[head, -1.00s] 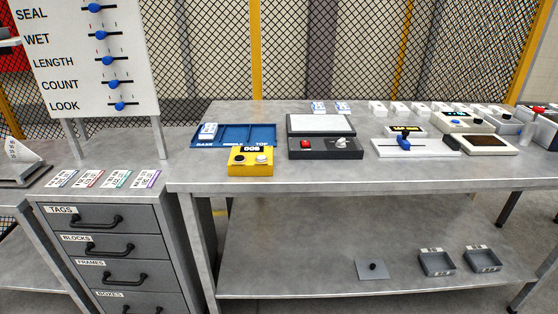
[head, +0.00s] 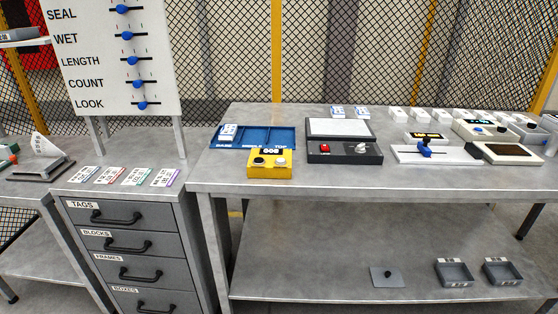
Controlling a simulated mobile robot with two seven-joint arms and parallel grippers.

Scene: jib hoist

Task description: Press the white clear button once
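A yellow box (head: 269,170) stands at the front left of the metal workbench in the head view. Below the display are a black button (head: 259,162) on the left and a white button (head: 280,161) on the right. Nothing covers either button. Neither of my grippers shows in the head view.
A blue tray (head: 253,136) lies behind the yellow box. A dark box (head: 344,155) with a red button and light knob stands right of it. A slider device (head: 424,152) is farther right. A drawer cabinet (head: 135,235) stands left. Bench space before the boxes is clear.

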